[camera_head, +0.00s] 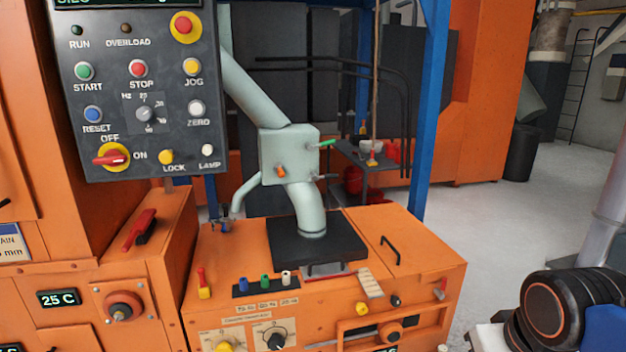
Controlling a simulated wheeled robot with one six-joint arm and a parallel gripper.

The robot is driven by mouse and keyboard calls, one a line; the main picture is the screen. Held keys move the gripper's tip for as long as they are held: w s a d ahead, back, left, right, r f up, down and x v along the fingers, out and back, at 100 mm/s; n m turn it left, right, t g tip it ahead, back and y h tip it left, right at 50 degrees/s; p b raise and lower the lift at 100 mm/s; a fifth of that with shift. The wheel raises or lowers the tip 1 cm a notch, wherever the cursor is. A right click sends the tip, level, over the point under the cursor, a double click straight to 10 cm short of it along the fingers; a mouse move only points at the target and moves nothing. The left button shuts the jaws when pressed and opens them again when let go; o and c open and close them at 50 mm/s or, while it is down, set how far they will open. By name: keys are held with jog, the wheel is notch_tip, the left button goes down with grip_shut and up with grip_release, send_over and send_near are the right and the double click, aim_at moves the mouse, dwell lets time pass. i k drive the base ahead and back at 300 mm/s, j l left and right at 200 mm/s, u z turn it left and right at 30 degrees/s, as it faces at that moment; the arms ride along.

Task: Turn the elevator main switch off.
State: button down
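The main switch (112,158) is a red handle on a yellow disc at the lower left of the dark grey control panel (118,170). OFF is printed above the disc and ON to its right. The red handle lies nearly level, roughly in line with the ON label. My gripper is not in view. A black rounded part of my arm (556,312) shows at the lower right, well apart from the panel.
The panel also holds several buttons, a small knob (145,113) and a red button on a yellow disc (184,27). An orange cabinet (355,245) with a pale green chute (290,155) stands right of the panel. Bare floor (490,225) lies further right.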

aim_at(113, 158)
jog(key=u, duration=1.35)
